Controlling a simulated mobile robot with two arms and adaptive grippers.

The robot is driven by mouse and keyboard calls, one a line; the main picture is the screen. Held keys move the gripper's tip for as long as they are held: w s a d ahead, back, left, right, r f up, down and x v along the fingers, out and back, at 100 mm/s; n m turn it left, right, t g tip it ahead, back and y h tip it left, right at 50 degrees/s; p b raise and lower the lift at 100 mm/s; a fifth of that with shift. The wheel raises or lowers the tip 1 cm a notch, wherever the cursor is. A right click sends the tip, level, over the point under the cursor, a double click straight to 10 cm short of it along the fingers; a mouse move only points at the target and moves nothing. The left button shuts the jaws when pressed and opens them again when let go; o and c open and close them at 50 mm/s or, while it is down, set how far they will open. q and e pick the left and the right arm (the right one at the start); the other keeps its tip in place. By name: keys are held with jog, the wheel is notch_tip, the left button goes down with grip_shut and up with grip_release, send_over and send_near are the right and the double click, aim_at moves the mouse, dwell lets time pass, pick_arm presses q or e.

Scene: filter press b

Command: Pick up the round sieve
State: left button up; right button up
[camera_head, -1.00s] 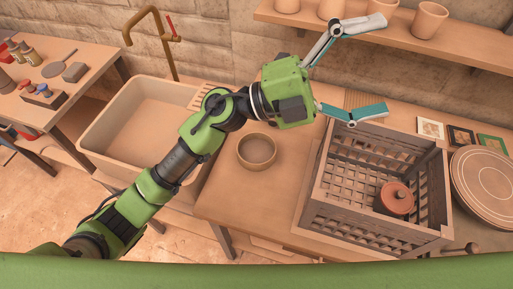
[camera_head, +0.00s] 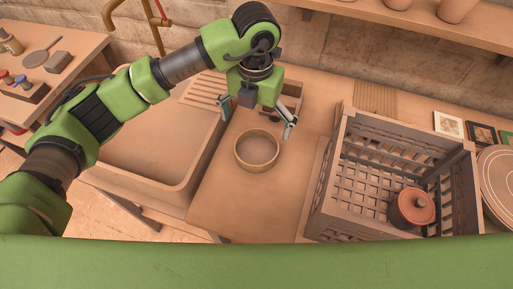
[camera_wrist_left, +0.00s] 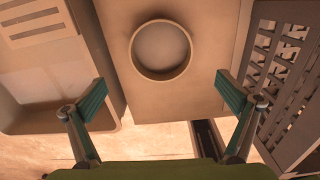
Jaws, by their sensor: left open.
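The round sieve (camera_head: 257,165) is a shallow, tan, ring-walled dish lying flat on the wooden table (camera_head: 235,208). It stands between the sink and the grey crate. My left gripper (camera_head: 257,119) is open and empty, above and just behind the sieve in the head view, pointing down. In the left wrist view the sieve (camera_wrist_left: 161,50) appears ahead of and between the two spread fingers (camera_wrist_left: 163,95), not touched by them. My right gripper is not in view.
A grey lattice crate (camera_head: 338,190) holding a reddish lidded jar (camera_head: 412,207) stands to the right. The sink (camera_head: 150,150) is on the left. A small wooden box (camera_head: 290,97) sits behind my left gripper. Bare table surrounds the sieve's front.

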pick_arm(q)
send_over(256, 153)
notch_tip(256, 153, down, 5)
jog(key=shift+r+p, duration=0.15)
jog(key=shift+p, duration=0.25)
jog(key=shift+w+f, duration=0.15)
jog(key=shift+f, duration=0.15)
jog(key=shift+s+f+p, duration=0.2)
jog(key=shift+f+p, duration=0.85)
jog(key=shift+f, duration=0.1)
notch_tip(256, 153, down, 2)
jog(key=shift+w+f, duration=0.1)
jog(key=shift+f, duration=0.15)
jog(key=shift+f+p, duration=0.2)
jog(key=shift+p, duration=0.1)
jog(key=c, duration=1.3)
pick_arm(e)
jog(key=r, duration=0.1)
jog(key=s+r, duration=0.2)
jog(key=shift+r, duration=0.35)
